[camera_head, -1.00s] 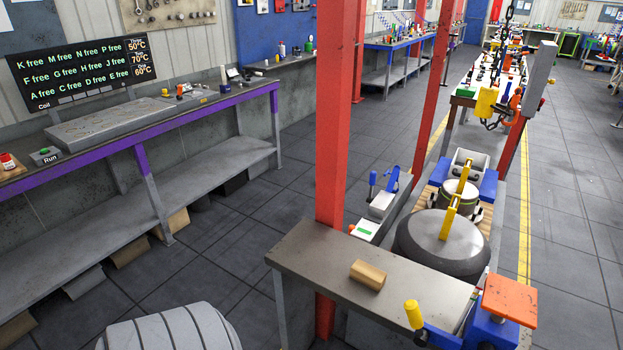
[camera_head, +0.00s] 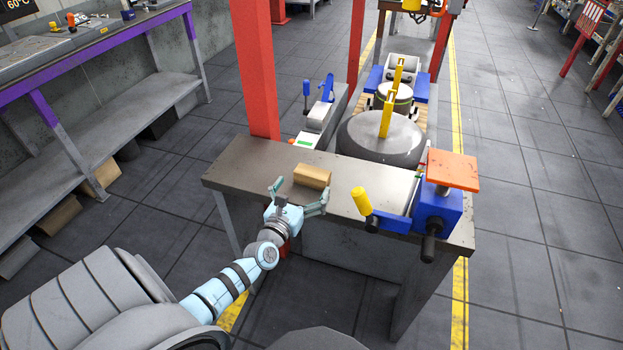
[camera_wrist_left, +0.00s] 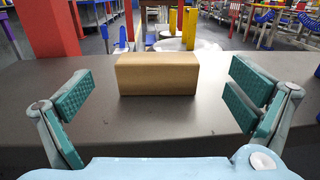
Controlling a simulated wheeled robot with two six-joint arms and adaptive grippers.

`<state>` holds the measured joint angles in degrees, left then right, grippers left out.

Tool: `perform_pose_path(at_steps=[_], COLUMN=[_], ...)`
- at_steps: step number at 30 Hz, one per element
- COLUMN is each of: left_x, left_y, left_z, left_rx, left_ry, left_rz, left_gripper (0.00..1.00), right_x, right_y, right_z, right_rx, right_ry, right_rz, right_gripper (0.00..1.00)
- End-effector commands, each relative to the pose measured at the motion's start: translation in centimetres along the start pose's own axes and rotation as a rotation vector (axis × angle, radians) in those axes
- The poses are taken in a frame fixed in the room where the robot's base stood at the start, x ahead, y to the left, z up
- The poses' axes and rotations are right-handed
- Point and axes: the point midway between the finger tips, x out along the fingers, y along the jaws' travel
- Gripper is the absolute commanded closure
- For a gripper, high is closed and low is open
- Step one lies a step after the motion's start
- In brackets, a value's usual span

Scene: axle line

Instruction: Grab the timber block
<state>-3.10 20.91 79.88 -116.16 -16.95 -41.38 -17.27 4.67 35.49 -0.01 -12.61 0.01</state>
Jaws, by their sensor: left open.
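The timber block (camera_head: 312,176) is a light brown rectangular block lying on the grey bench top (camera_head: 348,190). It also shows in the left wrist view (camera_wrist_left: 158,73), ahead of the fingers and roughly centred between them. My left gripper (camera_head: 298,192) is open and empty at the bench's near edge, just short of the block. In the left wrist view its two teal-padded fingers (camera_wrist_left: 165,100) stand wide apart, with the block beyond them and untouched. My right gripper is in neither view.
A blue vise (camera_head: 437,212) with a yellow-ended handle (camera_head: 362,200) and an orange plate (camera_head: 453,169) on top stands at the bench's right. A red post (camera_head: 255,70) rises behind the left side. A large dark round part (camera_head: 380,140) sits behind the bench.

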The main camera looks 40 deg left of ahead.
Motion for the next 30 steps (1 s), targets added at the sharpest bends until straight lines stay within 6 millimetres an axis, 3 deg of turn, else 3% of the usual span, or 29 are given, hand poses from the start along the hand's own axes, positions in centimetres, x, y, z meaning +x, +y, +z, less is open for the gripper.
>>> perform_pose_path(at_steps=[9, 17, 26, 30], left_x=[5.2, 5.8, 5.8, 5.8], left_y=[0.4, 0.4, 0.4, 0.4], left_z=[-0.9, -0.7, -0.7, -0.6], left_rx=[-0.002, -0.003, -0.003, -0.003], left_ry=[0.001, 0.002, 0.002, 0.002], left_rz=[0.001, 0.001, 0.001, 0.001], left_gripper=[0.0, 0.0, 0.48, 0.48], right_x=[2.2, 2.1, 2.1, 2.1], right_y=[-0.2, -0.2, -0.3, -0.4], right_z=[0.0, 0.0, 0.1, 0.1], right_rx=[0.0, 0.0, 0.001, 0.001], right_ry=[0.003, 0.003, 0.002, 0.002], right_rz=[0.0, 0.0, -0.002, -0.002], right_gripper=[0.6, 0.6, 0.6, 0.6])
